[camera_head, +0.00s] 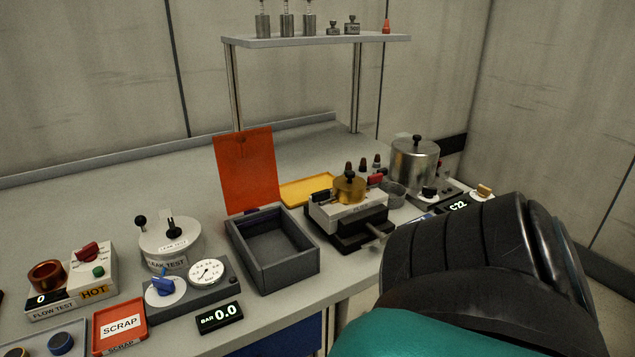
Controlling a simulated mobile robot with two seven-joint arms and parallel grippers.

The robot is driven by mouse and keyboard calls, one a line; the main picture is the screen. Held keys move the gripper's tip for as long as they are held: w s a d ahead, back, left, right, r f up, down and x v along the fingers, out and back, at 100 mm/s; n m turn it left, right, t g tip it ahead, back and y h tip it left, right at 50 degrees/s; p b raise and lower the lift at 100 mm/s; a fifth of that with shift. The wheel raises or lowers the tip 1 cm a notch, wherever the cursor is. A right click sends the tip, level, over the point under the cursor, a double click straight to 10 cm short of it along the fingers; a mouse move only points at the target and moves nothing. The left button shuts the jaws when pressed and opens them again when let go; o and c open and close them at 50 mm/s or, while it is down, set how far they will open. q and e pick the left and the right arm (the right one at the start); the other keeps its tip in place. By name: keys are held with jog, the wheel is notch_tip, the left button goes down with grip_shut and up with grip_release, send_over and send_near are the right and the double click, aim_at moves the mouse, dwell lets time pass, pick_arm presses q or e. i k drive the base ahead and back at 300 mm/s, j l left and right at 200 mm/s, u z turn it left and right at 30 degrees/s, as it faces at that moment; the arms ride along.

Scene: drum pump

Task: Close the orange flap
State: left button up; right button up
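The orange flap (246,168) stands upright at the back edge of a dark grey open box (303,262) on the bench. The box looks empty inside. A black and teal part of my own arm fills the lower right of the head view. No gripper fingers show in this view, so neither gripper can be seen. Nothing touches the flap.
Right of the box stand a vise-like fixture (348,212) with a brass part and a yellow tray (306,189). Left are the leak test unit (170,241), a gauge (207,272) and the red scrap tray (120,325). A raised shelf (316,40) stands behind.

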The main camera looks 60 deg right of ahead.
aim_at(246, 161)
jog(key=z, duration=1.45)
